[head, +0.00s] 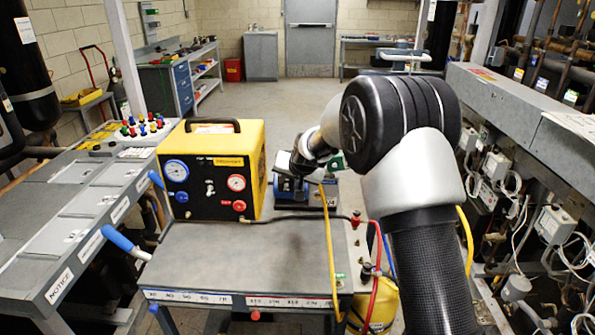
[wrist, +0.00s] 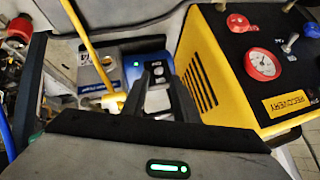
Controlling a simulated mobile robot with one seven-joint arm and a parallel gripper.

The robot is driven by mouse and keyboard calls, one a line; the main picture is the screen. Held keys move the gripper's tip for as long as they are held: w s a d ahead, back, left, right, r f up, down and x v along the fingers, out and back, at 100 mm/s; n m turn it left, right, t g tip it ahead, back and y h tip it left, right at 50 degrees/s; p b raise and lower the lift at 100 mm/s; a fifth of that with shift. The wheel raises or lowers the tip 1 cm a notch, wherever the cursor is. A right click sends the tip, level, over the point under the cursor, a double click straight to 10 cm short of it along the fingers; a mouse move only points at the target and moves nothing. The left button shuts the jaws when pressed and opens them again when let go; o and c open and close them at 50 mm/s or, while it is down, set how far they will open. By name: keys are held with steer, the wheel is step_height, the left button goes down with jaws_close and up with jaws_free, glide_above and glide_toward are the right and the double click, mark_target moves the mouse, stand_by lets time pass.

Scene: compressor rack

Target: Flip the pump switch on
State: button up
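The blue pump (head: 289,186) sits on the grey cart beyond and to the right of the yellow recovery machine. In the wrist view the blue pump body (wrist: 134,66) carries a dark panel with small pale switch markings (wrist: 158,72). My gripper (wrist: 161,82) is above the pump, its two dark fingers apart with the panel showing between and beyond them. Nothing is seen held. Whether a fingertip touches the switch cannot be told. In the head view my arm and wrist hide much of the pump.
The yellow recovery machine (head: 212,170) with gauges stands close beside the pump; it also shows in the wrist view (wrist: 205,75). A yellow hose (head: 328,235) runs past the pump. The cart top (head: 240,262) is mostly clear in front. Pipe and wiring racks line the right side.

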steer(key=v, duration=1.3)
steer(key=shift+f, duration=0.1)
steer(key=s+d+r+n+g+h+p, duration=0.1)
steer(key=s+d+r+p, duration=0.2)
steer(key=s+d+r, duration=0.35)
steer(key=s+d+r+h+p, duration=0.1)
steer(key=s+d+r+p, duration=0.2)
steer(key=s+r, duration=0.7)
steer(key=s+d+p, duration=0.2)
steer(key=s+d, duration=0.1)
steer(key=s, duration=0.7)
steer(key=s+d+g+h+p, duration=0.1)
steer(key=s+d, duration=0.2)
steer(key=s, duration=0.7)
steer(key=shift+s+d+f+n+p, duration=0.15)
steer(key=shift+s+f+n+p, duration=0.2)
steer(key=shift+f+n, duration=0.05)
